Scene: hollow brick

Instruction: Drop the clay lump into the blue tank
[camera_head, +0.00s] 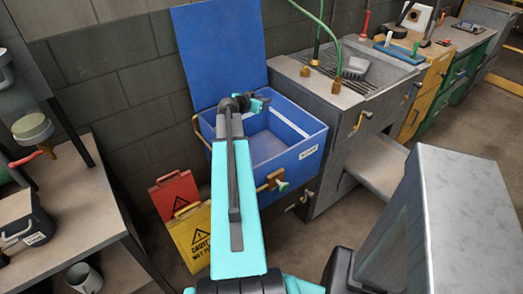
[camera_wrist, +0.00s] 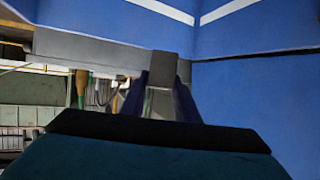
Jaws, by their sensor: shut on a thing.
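The blue tank (camera_head: 300,152) stands open against the wall, its blue lid (camera_head: 220,50) raised behind it. Its inside looks empty where I can see it. My gripper (camera_head: 262,102) is over the tank's opening, near its back left part. In the wrist view my gripper (camera_wrist: 163,84) has its two dark fingers shut on a small grey-brown block, which looks like the clay lump (camera_wrist: 163,66). In the head view the lump is too small or hidden to make out. Blue tank surfaces fill much of the wrist view.
A grey sink counter (camera_head: 335,95) with green hoses and a grey brush-like thing (camera_head: 355,68) stands right of the tank. Red (camera_head: 174,192) and yellow (camera_head: 190,238) caution signs stand at its left front. A workbench (camera_head: 70,215) is at the left.

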